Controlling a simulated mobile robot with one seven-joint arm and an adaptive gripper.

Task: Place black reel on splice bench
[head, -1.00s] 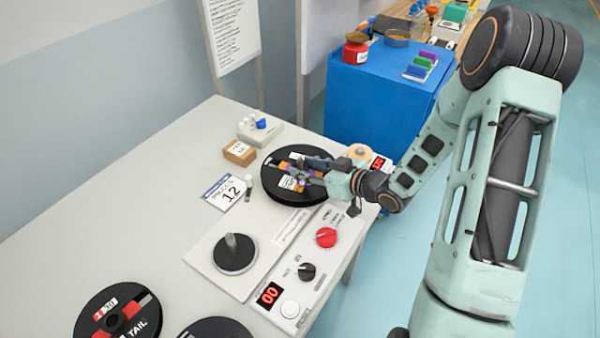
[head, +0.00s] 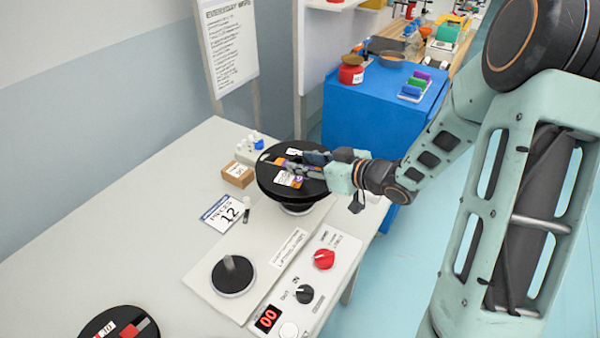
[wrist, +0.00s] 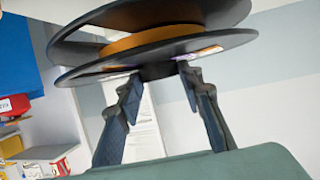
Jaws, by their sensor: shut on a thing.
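The black reel (head: 265,181) is held at the far end of the pale table, tilted slightly and raised above a round spindle base (head: 297,208). My gripper (head: 306,168) is shut on its hub from the right. In the wrist view, the reel (wrist: 100,62) shows two black flanges with orange material wound between them. There, my gripper's two fingers (wrist: 160,76) meet the dark hub at the middle of the near flange. No surface is clearly marked as the splice bench.
The pale table (head: 130,215) carries a second, empty spindle (head: 230,272), a control panel (head: 310,285), a brown box (head: 238,173) and a number 12 card (head: 222,214). Another reel (head: 120,325) lies at the near left. A blue cabinet (head: 370,115) stands behind; a wooden bench (head: 447,62) is farther back.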

